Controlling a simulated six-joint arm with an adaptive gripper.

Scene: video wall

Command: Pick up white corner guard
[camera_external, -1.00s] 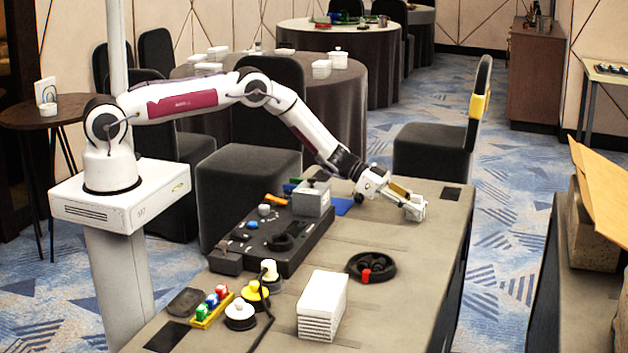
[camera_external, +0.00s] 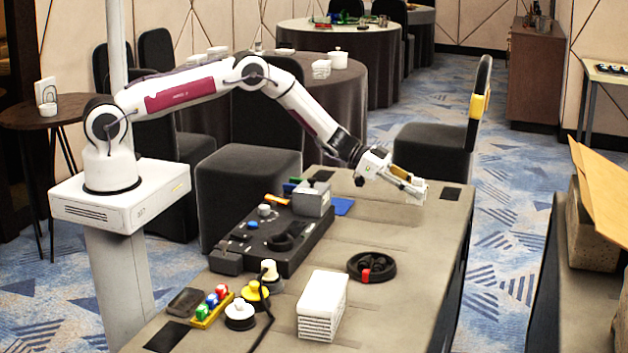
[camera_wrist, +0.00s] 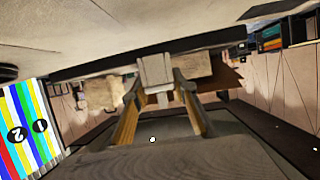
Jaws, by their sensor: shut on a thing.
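My gripper (camera_external: 407,182) is over the far right part of the grey table. In the wrist view its two tan-lined fingers (camera_wrist: 157,98) are closed on a small white block-like piece, the white corner guard (camera_wrist: 155,71). The guard also shows as a small pale piece at the fingertips in the external view (camera_external: 417,193). It is held near the table's right edge and appears to be above the tabletop. Part of the guard is hidden by the fingers, and its exact shape is hard to tell.
The table (camera_external: 400,226) carries a black control panel (camera_external: 283,240), a black ring with a red part (camera_external: 371,267), a white stack (camera_external: 322,305) and a yellow tray (camera_external: 212,308) of small coloured pieces. The tabletop below my gripper is largely clear. A chair (camera_external: 434,150) stands behind.

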